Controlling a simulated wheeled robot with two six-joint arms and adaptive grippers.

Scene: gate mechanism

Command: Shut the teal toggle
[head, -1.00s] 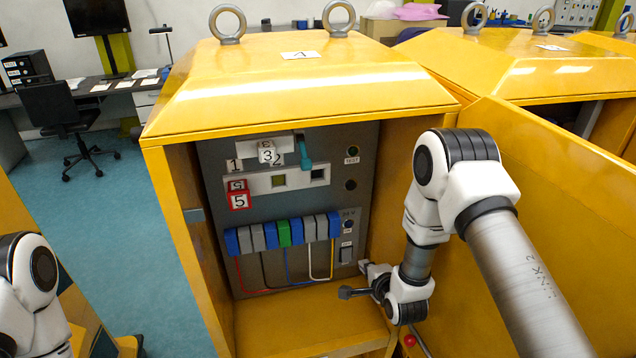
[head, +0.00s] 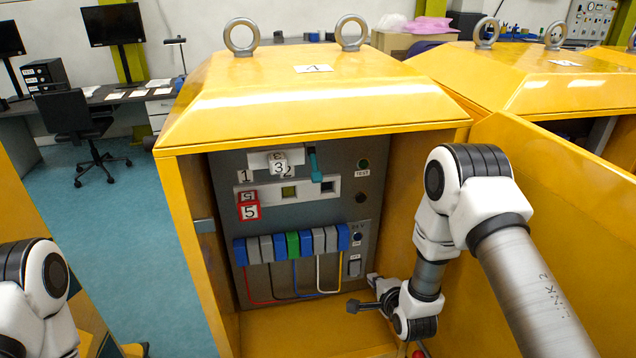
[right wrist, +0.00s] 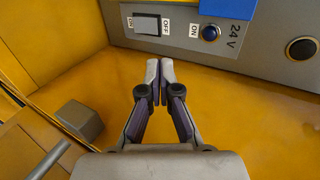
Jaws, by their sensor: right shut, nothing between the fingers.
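The teal toggle (head: 315,164) is on the upper part of the grey panel (head: 340,163) inside the yellow cabinet. It sits at the right end of a white plate, with its wide end lower. My right gripper (head: 373,279) is low in the cabinet at the right, well below and to the right of the toggle, by the ON/OFF rocker. In the right wrist view its fingers (right wrist: 160,65) are together and empty, apart from the panel; the toggle is outside that view. Of my left arm only links show in the head view; its gripper is out of frame.
A row of blue, grey and green switches (head: 292,244) crosses the panel below the numbered tiles (head: 249,211). A grey block on a rod (right wrist: 80,120) is beside my right fingers. The open yellow door (head: 560,200) stands at the right. The space before the toggle is clear.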

